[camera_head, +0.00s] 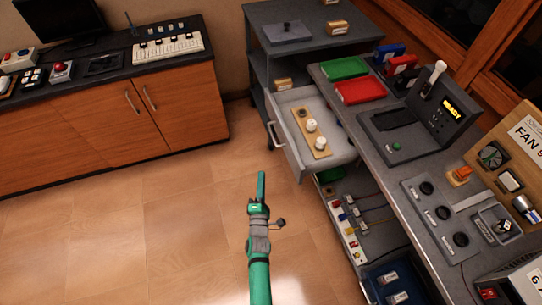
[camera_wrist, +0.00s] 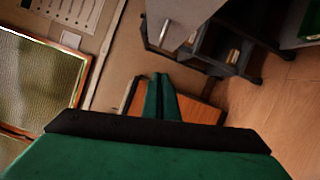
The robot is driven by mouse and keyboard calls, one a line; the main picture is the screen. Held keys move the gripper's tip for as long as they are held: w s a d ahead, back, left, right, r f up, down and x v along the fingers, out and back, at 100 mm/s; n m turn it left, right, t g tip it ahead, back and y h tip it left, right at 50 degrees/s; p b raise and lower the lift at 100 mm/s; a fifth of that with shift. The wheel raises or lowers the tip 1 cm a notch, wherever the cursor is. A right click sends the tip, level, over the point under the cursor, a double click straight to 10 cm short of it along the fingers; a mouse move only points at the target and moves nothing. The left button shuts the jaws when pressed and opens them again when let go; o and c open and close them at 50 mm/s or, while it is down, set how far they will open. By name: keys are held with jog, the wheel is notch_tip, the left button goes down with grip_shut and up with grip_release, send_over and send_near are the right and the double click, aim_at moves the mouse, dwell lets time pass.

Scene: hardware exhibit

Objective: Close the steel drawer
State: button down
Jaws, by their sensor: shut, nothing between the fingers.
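The steel drawer (camera_head: 292,153) stands pulled out from under the grey workbench on the right, its bar handle on its left front. A wooden board with white round knobs (camera_head: 312,130) lies inside it. My gripper (camera_head: 262,174) is shut and empty, in front of and to the lower left of the drawer, apart from it. In the wrist view the closed green fingers (camera_wrist: 160,78) point up the picture. A grey drawer-like front with a bar handle (camera_wrist: 165,30) shows at the top of that view.
The workbench (camera_head: 375,180) carries a red tray (camera_head: 358,90), a green tray (camera_head: 344,68) and a console marked READY (camera_head: 455,108). A grey cart (camera_head: 262,60) stands behind the drawer. A wooden cabinet (camera_head: 180,105) is at left. The floor left of the drawer is clear.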

jog(key=w+d+r, duration=0.1)
jog(key=w+d, duration=0.3)
jog(key=w, duration=0.7)
jog(key=shift+r, duration=0.3)
jog(key=shift+w+d, duration=0.1)
